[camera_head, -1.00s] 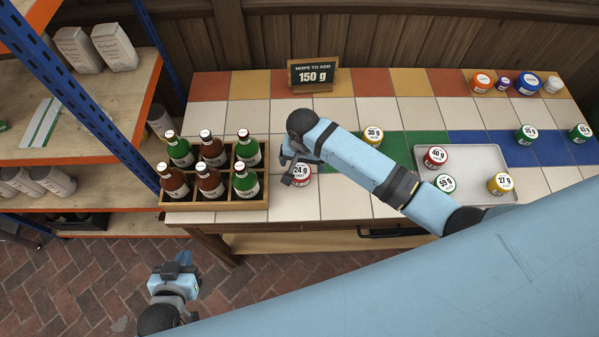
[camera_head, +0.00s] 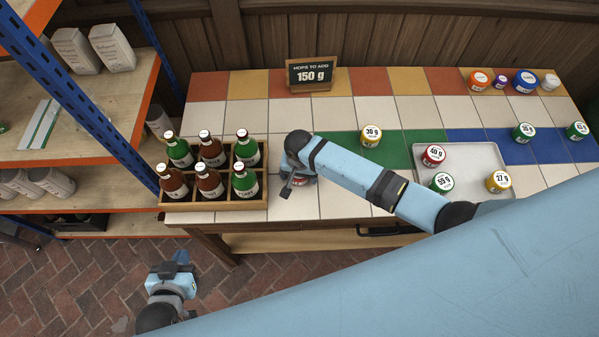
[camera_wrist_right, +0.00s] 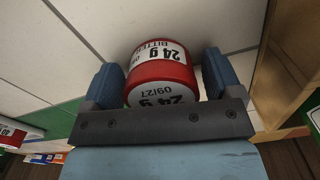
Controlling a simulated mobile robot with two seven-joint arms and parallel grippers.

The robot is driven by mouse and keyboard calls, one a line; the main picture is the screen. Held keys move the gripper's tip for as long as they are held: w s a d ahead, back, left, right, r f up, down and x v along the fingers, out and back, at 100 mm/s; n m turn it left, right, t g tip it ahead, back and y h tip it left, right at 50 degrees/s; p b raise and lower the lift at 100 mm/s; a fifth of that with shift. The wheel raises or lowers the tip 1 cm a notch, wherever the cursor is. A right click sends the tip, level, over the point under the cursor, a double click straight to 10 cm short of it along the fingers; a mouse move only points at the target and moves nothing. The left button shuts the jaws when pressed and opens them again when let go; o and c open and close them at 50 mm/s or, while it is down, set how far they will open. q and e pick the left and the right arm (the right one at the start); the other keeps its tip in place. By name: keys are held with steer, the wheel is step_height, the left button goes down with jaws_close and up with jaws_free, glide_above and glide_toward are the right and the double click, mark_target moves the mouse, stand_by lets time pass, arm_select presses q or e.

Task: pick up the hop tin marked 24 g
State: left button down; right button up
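The red hop tin marked 24 g (camera_wrist_right: 160,70) stands between the two blue fingers of my right gripper (camera_wrist_right: 163,85) in the right wrist view. A narrow gap shows beside the tin, so the fingers look open around it. In the head view my right gripper (camera_head: 296,182) is low over the tiled counter, just right of the bottle crate, and it hides most of the tin. My left gripper (camera_head: 177,272) hangs over the brick floor, away from the counter; its finger opening is unclear.
A wooden crate (camera_head: 214,205) of bottles stands left of my right gripper. A grey tray (camera_head: 470,160) holds tins marked 40 g, 55 g and 27 g. A 30 g tin (camera_head: 371,136) stands behind my right forearm. A sign (camera_head: 312,73) reads 150 g.

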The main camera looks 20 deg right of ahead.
steer(key=c, duration=0.7)
steer(key=shift+r, duration=0.1)
